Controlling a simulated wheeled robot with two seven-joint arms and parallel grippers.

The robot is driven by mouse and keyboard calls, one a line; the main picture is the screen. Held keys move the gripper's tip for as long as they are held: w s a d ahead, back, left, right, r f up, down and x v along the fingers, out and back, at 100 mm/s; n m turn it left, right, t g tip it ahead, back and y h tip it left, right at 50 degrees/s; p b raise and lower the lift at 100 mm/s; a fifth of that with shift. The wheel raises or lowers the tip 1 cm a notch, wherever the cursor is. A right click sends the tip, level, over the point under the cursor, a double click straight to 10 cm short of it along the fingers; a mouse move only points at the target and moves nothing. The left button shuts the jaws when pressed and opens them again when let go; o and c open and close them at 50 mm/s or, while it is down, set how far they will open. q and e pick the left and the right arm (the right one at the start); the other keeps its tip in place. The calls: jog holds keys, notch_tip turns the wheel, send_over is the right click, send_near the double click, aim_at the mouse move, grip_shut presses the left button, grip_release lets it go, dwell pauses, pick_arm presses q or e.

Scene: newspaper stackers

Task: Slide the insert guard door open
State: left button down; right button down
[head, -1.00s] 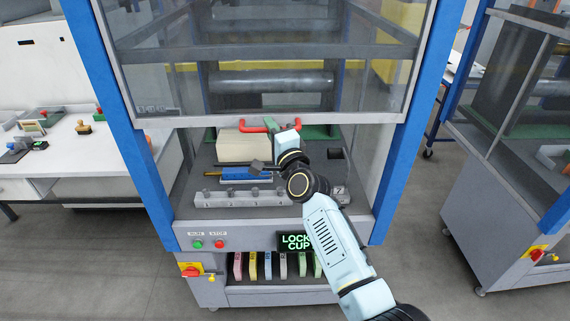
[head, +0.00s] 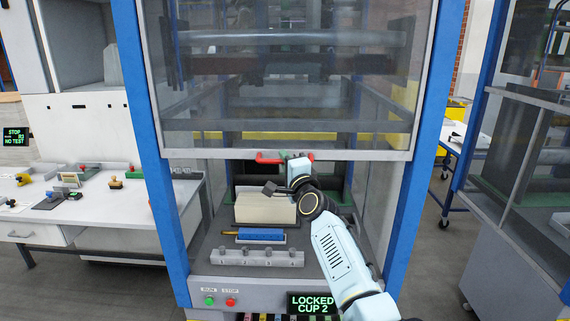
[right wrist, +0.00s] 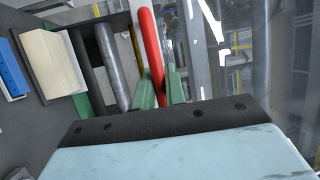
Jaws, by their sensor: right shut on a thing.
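The insert guard door (head: 275,80) is a clear panel in a grey frame on the front of the blue-posted machine. Its bottom rail (head: 340,155) carries a red bar handle (head: 268,158). Below the rail the front is open, and the bay shows. My right gripper (head: 295,160) is at the handle, covering its middle. In the right wrist view its green-tipped fingers (right wrist: 159,88) are shut around the red handle (right wrist: 150,45). My left gripper is not in view.
In the bay below the door lie a cream paper stack (head: 264,208), a blue block (head: 261,235) and a grey bar with knobs (head: 256,257). A display (head: 312,304) reads "LOCKED CUP 2". A white worktable (head: 100,205) stands left, another machine (head: 520,180) right.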

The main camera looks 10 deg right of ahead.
jog(key=c, duration=1.5)
grip_release()
jog(key=shift+r, duration=0.15)
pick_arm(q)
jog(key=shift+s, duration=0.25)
pick_arm(e)
jog(key=shift+o, duration=0.2)
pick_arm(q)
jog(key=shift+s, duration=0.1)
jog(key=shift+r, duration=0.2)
pick_arm(e)
jog(key=v, duration=1.3)
jog(key=shift+s, duration=0.15)
jog(key=shift+d+f, duration=0.1)
jog(key=shift+f, duration=0.15)
